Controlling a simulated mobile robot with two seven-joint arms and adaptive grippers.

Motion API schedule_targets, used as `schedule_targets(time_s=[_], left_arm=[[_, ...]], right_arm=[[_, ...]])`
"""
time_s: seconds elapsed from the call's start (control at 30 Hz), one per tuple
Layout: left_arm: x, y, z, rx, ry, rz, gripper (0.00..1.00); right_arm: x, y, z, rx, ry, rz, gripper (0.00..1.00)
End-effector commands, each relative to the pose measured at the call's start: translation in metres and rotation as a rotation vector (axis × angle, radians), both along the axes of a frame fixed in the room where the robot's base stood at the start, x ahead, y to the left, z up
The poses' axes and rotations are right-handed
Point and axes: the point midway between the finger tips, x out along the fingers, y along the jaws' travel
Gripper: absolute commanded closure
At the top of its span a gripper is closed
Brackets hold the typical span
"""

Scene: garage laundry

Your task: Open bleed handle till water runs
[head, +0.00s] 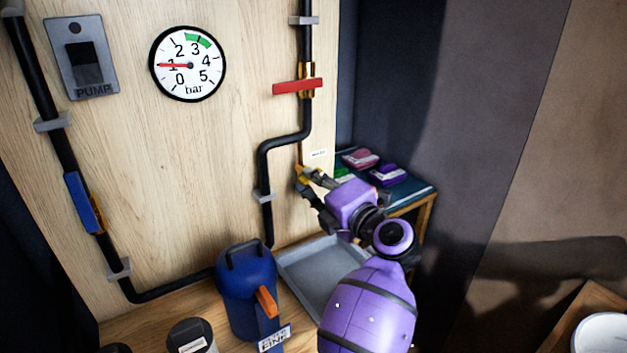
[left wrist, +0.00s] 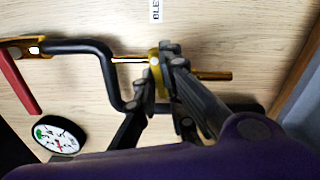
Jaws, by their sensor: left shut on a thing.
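The yellow bleed handle (head: 301,171) sits on a thin brass pipe at the right of the wooden board, below a small white label (head: 318,154). My left gripper (head: 308,181) is shut on this handle. In the left wrist view the handle (left wrist: 154,72) stands between the fingers of my left gripper (left wrist: 162,88), across the brass pipe (left wrist: 215,76). The label (left wrist: 156,11), cut off by the frame edge, starts with "BLE". The fingers hide part of the handle. I see no water at the pipe. My right gripper is not in view.
A grey tray (head: 318,283) lies below the handle. A blue canister (head: 243,295) stands left of it. The red valve handle (head: 297,87) is crosswise to its pipe; the blue handle (head: 78,197) lies along its pipe. The gauge (head: 187,64) reads about 1 bar. Small packets (head: 387,176) lie behind my arm.

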Motion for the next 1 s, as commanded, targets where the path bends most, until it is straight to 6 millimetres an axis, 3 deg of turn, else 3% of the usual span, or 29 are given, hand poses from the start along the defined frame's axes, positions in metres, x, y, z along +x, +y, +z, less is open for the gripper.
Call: schedule_targets(time_s=[0.43,0.47,0.6,1.0], left_arm=[[0.0002,0.0006,-0.0003,-0.094,-0.070,0.000,1.00],[0.0002,0.0006,-0.0002,-0.094,-0.070,0.000,0.88],[0.0002,0.0006,-0.0002,-0.093,-0.069,0.001,0.72],[0.0002,0.0001,0.0046,-0.095,-0.070,0.000,0.72]], right_arm=[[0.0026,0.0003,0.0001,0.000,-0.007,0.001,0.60],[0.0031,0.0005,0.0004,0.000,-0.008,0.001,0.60],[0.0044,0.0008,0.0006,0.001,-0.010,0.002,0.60],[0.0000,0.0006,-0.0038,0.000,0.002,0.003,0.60]])
